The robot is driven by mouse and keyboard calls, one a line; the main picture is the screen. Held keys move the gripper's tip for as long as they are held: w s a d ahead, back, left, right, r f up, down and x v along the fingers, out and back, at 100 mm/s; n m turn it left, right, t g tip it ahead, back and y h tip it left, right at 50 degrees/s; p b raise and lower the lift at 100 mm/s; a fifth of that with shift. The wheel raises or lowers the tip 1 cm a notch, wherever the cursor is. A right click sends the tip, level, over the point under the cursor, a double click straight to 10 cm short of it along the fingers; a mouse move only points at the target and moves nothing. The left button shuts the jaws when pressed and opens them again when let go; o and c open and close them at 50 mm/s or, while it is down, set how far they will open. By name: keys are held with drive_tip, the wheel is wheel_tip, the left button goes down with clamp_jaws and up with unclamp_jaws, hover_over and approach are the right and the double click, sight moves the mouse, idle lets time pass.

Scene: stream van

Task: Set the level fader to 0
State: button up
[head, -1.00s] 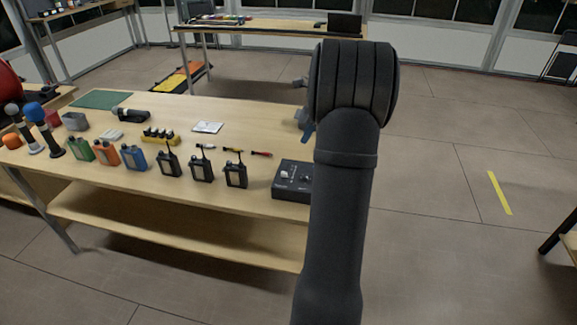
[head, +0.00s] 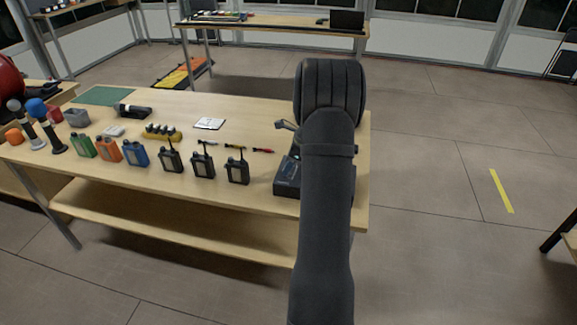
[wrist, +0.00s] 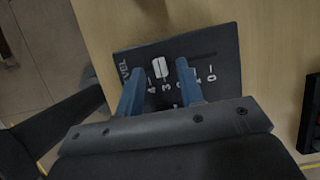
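The level fader box is a dark panel (wrist: 222,50) in the wrist view, marked LEVEL, with white digits from 4 at left to 0 at right. Its white fader knob (wrist: 160,62) sits towards the high-number end, near 3 or 4. A dark slot runs right from the knob. My gripper (wrist: 160,67) is open, with one blue finger on each side of the knob in the picture. Gaps show on both sides; I cannot tell fingertip depth.
Several radios (head: 203,163) stand left of the box along the table's front. Small screwdriver-like tools (head: 235,147) lie behind them. A white card (head: 209,123) lies farther back. In the wrist view a black object (wrist: 312,115) is at the right edge.

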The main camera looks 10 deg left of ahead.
drive_tip(key=shift+a+f, duration=0.15)
drive_tip(key=shift+f, duration=0.15)
clamp_jaws()
drive_tip(key=shift+w, duration=3)
drive_tip(key=shift+w+r, duration=0.15)
drive_tip(key=shift+w, duration=0.15)
drive_tip(key=shift+c, duration=0.5)
unclamp_jaws()
drive_tip(key=shift+w, duration=0.1)
drive_tip(key=shift+o, duration=0.5)
